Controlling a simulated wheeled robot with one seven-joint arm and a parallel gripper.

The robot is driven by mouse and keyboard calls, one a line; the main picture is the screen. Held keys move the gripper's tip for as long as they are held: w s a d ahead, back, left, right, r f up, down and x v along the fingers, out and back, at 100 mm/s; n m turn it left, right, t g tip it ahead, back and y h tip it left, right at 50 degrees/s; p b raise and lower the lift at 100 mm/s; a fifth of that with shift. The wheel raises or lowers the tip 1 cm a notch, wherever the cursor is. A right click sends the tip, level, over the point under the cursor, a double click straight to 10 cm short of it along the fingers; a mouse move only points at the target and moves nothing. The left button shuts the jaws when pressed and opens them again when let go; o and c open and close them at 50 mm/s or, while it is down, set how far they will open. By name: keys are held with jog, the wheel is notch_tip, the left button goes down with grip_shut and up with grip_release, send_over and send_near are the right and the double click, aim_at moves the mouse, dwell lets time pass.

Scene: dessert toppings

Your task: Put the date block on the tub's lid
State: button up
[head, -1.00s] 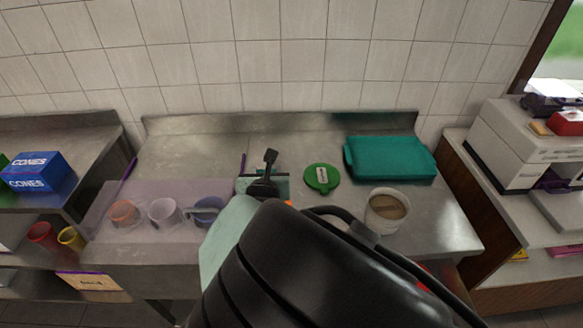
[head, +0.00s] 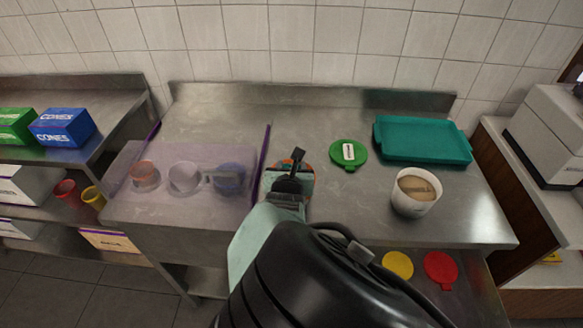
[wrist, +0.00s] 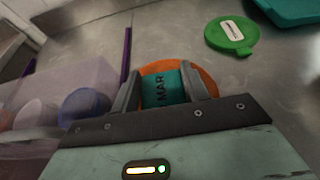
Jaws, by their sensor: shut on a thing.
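My gripper (wrist: 160,92) is shut on the date block (wrist: 161,88), a teal block marked MAR. In the head view my gripper (head: 291,178) is seen from behind, and my arm hides most of the block. An orange round lid (wrist: 207,78) lies beyond the block in the wrist view, partly covered by it; I cannot tell whether they touch. A green lid (head: 361,160) with a white label lies to the right on the steel counter. A white tub (head: 403,204) with brown contents stands farther right, open at the top.
A teal tray (head: 420,139) lies at the back right. A translucent bin (head: 205,205) with several cups is on the left. A yellow lid (head: 398,264) and a red lid (head: 441,269) lie lower, at the front right. The counter behind my gripper is clear.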

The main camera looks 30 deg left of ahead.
jog(key=o, duration=1)
jog(key=shift+r+p, duration=0.25)
jog(key=shift+p, duration=0.05)
jog(key=p+v, duration=0.8)
jog(key=v, duration=0.4)
jog(key=shift+f, duration=0.15)
